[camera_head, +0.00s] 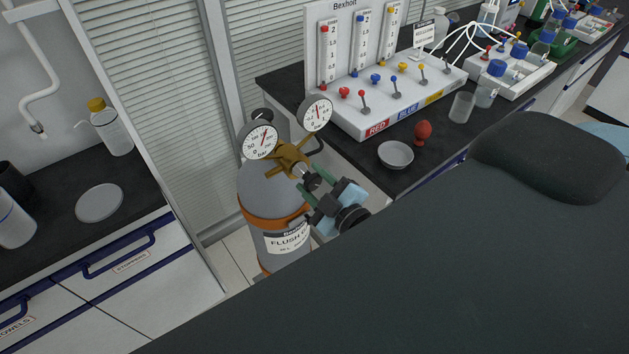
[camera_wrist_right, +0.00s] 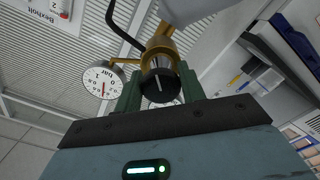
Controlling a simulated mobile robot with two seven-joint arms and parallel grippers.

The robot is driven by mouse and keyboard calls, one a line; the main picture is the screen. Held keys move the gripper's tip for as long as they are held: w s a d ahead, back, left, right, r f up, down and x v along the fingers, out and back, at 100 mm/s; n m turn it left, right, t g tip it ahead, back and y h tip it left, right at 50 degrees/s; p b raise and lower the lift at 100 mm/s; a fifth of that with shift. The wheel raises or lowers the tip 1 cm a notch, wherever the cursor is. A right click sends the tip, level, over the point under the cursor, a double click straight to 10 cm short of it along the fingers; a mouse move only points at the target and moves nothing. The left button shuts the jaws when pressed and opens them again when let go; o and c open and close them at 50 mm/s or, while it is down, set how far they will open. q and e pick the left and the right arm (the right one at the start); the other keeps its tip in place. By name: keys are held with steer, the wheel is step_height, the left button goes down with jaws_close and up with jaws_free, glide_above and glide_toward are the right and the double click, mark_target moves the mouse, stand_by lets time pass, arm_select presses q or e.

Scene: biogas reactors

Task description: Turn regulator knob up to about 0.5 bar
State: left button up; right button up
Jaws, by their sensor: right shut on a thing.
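The regulator knob (camera_wrist_right: 161,86) is a black round knob with a white line on its face, on a brass regulator (camera_head: 291,160) atop a grey gas cylinder (camera_head: 268,190) with an orange band. My right gripper (camera_head: 313,182) is shut on the knob, its green fingers on either side of it. In the wrist view the white line runs nearly upright. A round gauge (camera_head: 316,113) on the regulator also shows in the right wrist view (camera_wrist_right: 102,79), tilted; its exact reading is too small to tell. A second gauge (camera_head: 260,141) is marked bar. My left gripper is not in view.
A bench at right holds a white flowmeter panel (camera_head: 384,97), a grey dish (camera_head: 396,155), a red bulb (camera_head: 423,132) and a beaker (camera_head: 461,107). A left bench (camera_head: 68,222) has a wash bottle (camera_head: 111,128) and a round lid (camera_head: 99,202). The cylinder stands between them.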

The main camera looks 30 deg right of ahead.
steer(key=shift+m, duration=0.3)
steer(key=o, duration=0.9)
steer(key=shift+c, duration=0.2)
steer(key=shift+s+f, duration=0.1)
steer(key=shift+s, duration=0.2)
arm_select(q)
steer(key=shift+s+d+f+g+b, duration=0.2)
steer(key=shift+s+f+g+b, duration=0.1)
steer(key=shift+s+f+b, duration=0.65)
arm_select(e)
glide_toward(316, 186)
steer(key=w, duration=0.2)
steer(key=shift+w+r, duration=0.25)
steer(key=shift+w, duration=0.1)
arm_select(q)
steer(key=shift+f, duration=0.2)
